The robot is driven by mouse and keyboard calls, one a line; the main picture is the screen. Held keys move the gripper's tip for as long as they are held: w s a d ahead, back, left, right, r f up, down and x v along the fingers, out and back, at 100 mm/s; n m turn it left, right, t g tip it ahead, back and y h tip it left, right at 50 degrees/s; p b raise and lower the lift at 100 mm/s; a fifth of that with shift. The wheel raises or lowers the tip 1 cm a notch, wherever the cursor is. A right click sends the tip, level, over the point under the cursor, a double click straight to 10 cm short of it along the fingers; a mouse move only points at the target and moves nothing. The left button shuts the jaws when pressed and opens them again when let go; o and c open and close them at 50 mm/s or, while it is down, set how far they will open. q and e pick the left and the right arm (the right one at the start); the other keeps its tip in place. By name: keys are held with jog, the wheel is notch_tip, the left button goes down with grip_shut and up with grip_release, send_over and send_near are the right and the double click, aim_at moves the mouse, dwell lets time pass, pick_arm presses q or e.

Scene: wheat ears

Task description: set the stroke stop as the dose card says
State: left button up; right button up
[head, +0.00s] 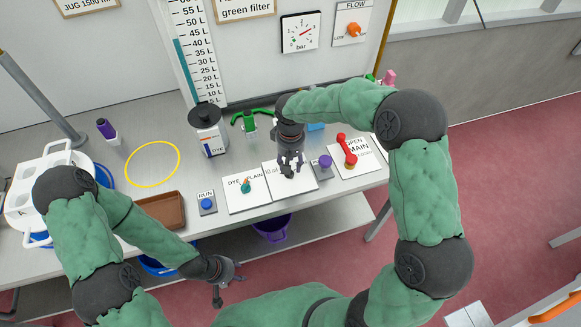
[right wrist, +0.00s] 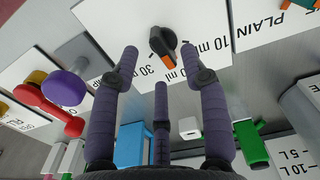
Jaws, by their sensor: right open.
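The stroke stop looks to be the black knob (right wrist: 163,42) with an orange pointer on a white plate (right wrist: 208,55) in the right wrist view. The plate reads "10 ml" and "30 ml", with a label between them partly covered. The orange tip points toward that middle label. My right gripper (right wrist: 158,55) is open, its fingers spread around and short of the knob; I cannot tell if any touches. In the head view the right gripper (head: 290,168) covers the knob. My left gripper (head: 228,284) hangs open and empty before the bench. I cannot make out a dose card.
The DYE/PLAIN plate (head: 247,198) and blue RUN button (head: 206,203) lie left of the stop. A purple knob (head: 325,161) and red MAIN lever (head: 347,150) stand close right. The dye bottle (head: 209,134) stands behind. A yellow ring (head: 153,164) marks open bench.

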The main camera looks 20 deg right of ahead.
notch_tip(320, 180, up, 8)
jog(key=shift+r, duration=0.2)
dwell(0.3)
